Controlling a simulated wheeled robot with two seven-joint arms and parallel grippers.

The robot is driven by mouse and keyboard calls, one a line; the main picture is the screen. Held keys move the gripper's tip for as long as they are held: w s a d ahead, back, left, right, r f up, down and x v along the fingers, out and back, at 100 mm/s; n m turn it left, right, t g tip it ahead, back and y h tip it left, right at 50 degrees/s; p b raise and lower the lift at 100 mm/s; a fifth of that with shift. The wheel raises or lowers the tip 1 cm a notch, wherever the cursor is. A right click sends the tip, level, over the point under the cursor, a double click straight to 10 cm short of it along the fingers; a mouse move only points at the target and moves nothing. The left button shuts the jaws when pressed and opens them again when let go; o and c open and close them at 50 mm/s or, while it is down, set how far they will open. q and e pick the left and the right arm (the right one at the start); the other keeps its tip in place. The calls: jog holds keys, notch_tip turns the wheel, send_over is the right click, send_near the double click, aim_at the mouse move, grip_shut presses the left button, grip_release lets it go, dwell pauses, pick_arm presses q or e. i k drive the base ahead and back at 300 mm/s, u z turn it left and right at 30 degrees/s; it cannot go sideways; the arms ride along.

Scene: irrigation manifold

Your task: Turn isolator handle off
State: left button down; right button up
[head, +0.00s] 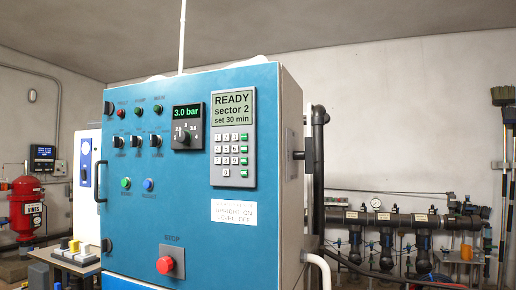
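A blue control cabinet (130,215) fills the middle of the head view, with its front door facing me and its grey right side seen at a steep angle. On that right side is a grey plate (291,168) with a dark handle (299,155) sticking out to the right; it appears to be the isolator handle. Its exact turn position is hard to tell at this angle. The display (233,107) reads "READY sector 2 set 30 min", and the pressure readout (187,112) shows 3.0 bar. Neither gripper is in view.
The door carries a red STOP button (166,265), a keypad (232,149) and several switches and lamps. Dark pipes with valves (385,220) run along the wall at right. A vertical black pipe (318,170) stands close behind the handle. A red tank (26,208) is at left.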

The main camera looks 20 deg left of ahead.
aim_at(307, 156)
jog(key=u, duration=0.75)
jog(key=i, duration=0.75)
jog(key=u, duration=0.3)
